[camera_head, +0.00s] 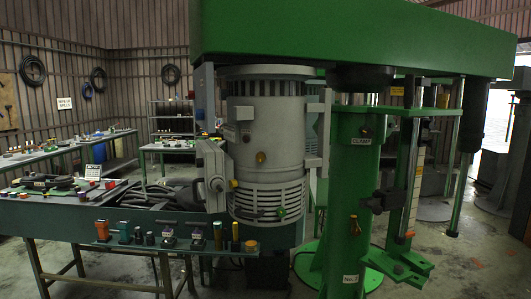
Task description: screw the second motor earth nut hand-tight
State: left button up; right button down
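The large grey motor (266,130) hangs upright under the green beam (350,35) of the disperser. A grey box (213,172) is fixed to the motor's left side, with a round dark fitting on it. A small brass-coloured fitting (261,157) sits on the motor's front. A small green fitting (281,212) shows low on the slatted lower part. The second earth nut is too small to make out, and I cannot tell whether it is on a stud. Neither of my grippers shows in this view.
A bench (60,222) at the left front carries dark cables (160,192) and a row of small tools and parts along its edge. The green column (350,200) stands right of the motor. More benches line the left wall. Some bare floor shows at the lower right.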

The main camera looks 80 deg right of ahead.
aim_at(261, 157)
jog(key=l+z, duration=0.4)
jog(key=i+l+z, duration=0.15)
jog(key=l+z, duration=0.25)
jog(key=l, duration=0.1)
